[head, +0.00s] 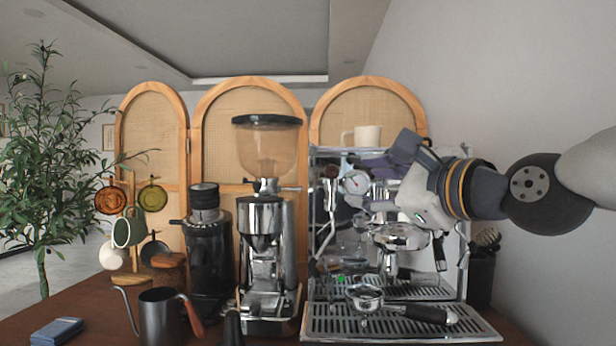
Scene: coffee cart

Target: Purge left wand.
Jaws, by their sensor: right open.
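The espresso machine (345,290) stands at the right of the counter. Its left wand (328,228) is a thin silver tube at the machine's left front side, below a knob (331,171) with a dark reddish top. My right gripper (374,182) reaches in from the right, in front of the machine's upper front, beside the round pressure gauge (355,183). It is open and appears to hold nothing. It is to the right of the left wand and its knob, apart from both in the picture. My left gripper is out of view.
A portafilter (425,313) lies on the drip tray (330,325). A white cup (367,135) stands on the machine. A blue cloth (57,330) lies front left.

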